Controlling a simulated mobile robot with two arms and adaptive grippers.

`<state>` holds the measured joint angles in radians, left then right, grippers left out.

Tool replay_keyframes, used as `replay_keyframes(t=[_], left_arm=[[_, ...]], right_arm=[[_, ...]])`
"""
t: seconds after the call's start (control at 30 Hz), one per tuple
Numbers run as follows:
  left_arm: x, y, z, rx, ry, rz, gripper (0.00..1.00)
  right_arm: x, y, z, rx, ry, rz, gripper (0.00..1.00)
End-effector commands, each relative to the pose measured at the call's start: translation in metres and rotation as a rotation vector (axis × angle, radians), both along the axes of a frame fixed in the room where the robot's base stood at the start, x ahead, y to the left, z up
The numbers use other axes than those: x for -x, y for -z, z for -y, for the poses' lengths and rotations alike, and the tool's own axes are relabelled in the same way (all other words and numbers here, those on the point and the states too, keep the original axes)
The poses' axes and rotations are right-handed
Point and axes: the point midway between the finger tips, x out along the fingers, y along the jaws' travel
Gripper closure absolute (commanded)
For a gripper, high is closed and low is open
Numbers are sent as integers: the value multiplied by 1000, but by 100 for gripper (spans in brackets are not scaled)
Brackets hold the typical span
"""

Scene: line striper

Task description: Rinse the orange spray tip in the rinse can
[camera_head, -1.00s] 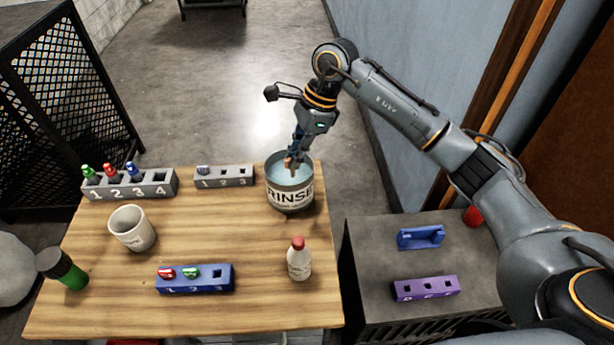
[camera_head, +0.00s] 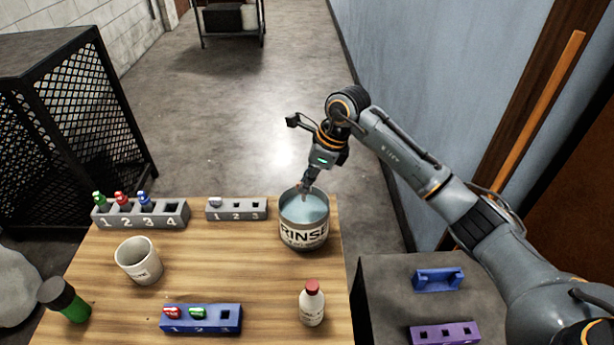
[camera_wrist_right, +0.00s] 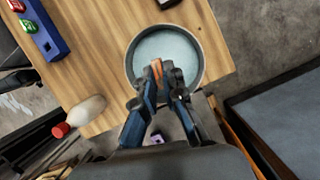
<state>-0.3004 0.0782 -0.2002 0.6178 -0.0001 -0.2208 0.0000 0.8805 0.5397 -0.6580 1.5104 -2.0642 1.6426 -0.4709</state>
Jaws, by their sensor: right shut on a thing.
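The rinse can (camera_head: 304,236) is a grey can labelled RINSE, holding pale blue liquid, at the table's far right corner. My right gripper (camera_head: 303,187) points down at the can's mouth, by its far rim in the head view. In the right wrist view my right gripper (camera_wrist_right: 160,75) is shut on the orange spray tip (camera_wrist_right: 156,68), seen against the liquid in the rinse can (camera_wrist_right: 137,52). Most of the tip is hidden by the fingers, and I cannot tell whether it touches the liquid. My left gripper is not in view.
On the wooden table (camera_head: 250,270) stand a white cup (camera_head: 139,262), a red-capped bottle (camera_head: 312,305), a green bottle (camera_head: 68,302), a blue rack (camera_head: 203,320) and two grey racks (camera_head: 140,216) (camera_head: 237,210). A dark side table (camera_head: 390,285) stands at right.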

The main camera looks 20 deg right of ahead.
Motion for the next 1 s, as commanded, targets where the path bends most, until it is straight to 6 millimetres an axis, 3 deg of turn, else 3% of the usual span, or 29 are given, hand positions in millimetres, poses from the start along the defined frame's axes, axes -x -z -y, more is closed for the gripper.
replay_keyframes(t=[0.03,0.6,1.0], left_arm=[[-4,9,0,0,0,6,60],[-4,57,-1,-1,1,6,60],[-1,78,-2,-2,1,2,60]], right_arm=[[0,10,0,0,0,0,100],[0,67,0,0,-1,0,100],[0,92,0,0,-1,0,100]])
